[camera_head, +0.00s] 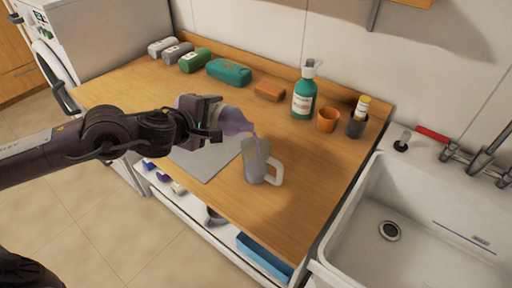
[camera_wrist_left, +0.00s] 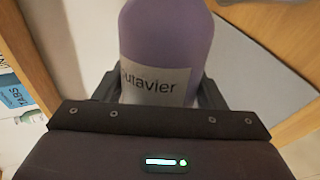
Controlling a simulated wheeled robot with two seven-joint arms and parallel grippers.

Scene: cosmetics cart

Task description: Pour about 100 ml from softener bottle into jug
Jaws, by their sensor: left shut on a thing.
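My left gripper (camera_head: 213,119) is shut on the purple softener bottle (camera_head: 236,121) above the wooden counter. The bottle is tilted with its mouth to the right, and a thin purple stream runs from it down into the jug. The jug (camera_head: 254,165) is clear with a white handle on its right and stands upright on the counter. Purple liquid shows inside it; its level cannot be read. In the left wrist view the bottle (camera_wrist_left: 165,45) fills the space between the fingers, its pale label facing the camera. My right gripper is not in view.
A grey mat (camera_head: 205,158) lies left of the jug. A green pump bottle (camera_head: 304,92), an orange cup (camera_head: 327,120), a dark holder (camera_head: 357,125) and a brown block (camera_head: 269,91) stand at the back. The sink (camera_head: 415,225) is at the right.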

